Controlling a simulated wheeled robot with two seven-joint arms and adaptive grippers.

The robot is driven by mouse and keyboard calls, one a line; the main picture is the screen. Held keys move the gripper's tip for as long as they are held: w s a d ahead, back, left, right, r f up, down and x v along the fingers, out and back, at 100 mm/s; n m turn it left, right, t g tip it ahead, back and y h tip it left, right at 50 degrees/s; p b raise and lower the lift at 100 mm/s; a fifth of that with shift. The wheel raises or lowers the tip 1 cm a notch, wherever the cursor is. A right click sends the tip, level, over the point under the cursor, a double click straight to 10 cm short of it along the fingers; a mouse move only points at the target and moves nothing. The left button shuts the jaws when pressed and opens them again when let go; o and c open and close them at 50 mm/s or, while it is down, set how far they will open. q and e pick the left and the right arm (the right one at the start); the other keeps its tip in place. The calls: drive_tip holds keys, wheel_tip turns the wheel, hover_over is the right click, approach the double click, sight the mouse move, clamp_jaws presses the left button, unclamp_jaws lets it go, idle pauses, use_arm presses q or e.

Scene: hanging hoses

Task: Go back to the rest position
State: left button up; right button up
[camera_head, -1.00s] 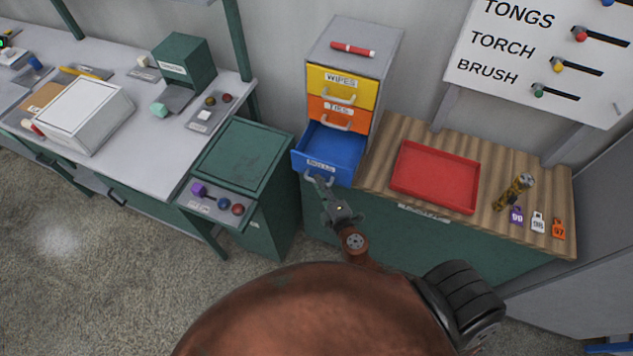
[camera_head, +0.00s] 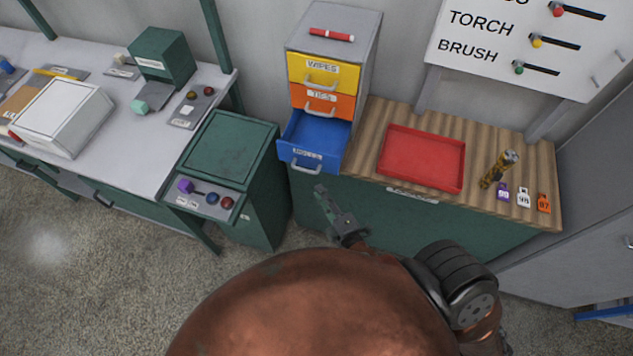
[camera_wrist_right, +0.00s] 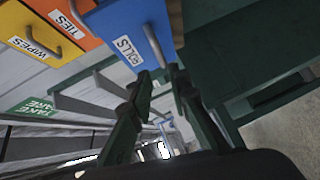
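My right gripper (camera_head: 323,194) is in front of the cabinet, just below and right of the pulled-out blue drawer (camera_head: 310,138). In the right wrist view its two fingers (camera_wrist_right: 158,75) stand apart with nothing held between them. The blue drawer, labelled ROLLS, shows in the right wrist view too (camera_wrist_right: 128,40), and its handle is apart from the fingers in the head view. My left gripper is not in view.
The yellow drawer (camera_head: 324,71) and orange drawer (camera_head: 323,101) are shut. A red tray (camera_head: 422,158), a torch-like yellow-black item (camera_head: 499,169) and coloured tags stand on the wooden counter. A green cabinet (camera_head: 231,149) stands to the left. Floor at the left is clear.

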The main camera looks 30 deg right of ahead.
drive_tip(key=s+d+f+m+g, duration=0.2)
drive_tip(key=s+d+f+g, duration=0.1)
drive_tip(key=f, duration=0.9)
drive_tip(key=s+d+f+m+g, duration=0.3)
drive_tip(key=f, duration=0.9)
drive_tip(key=s+d+f+m+g, duration=0.2)
drive_tip(key=s+d+f, duration=0.15)
drive_tip(key=f, duration=0.85)
drive_tip(key=s+a+f+m+g, duration=0.1)
drive_tip(key=s+f+m+g, duration=0.2)
drive_tip(key=s+f, duration=0.7)
drive_tip(key=s+a+f+m+g+y, duration=0.1)
drive_tip(key=s+f+m+g, duration=0.3)
drive_tip(key=s+f, duration=0.6)
drive_tip(key=s, duration=0.7)
drive_tip(key=shift+s+a+f, duration=0.2)
drive_tip(key=shift+s+a, duration=0.1)
drive_tip(key=shift+a, duration=0.1)
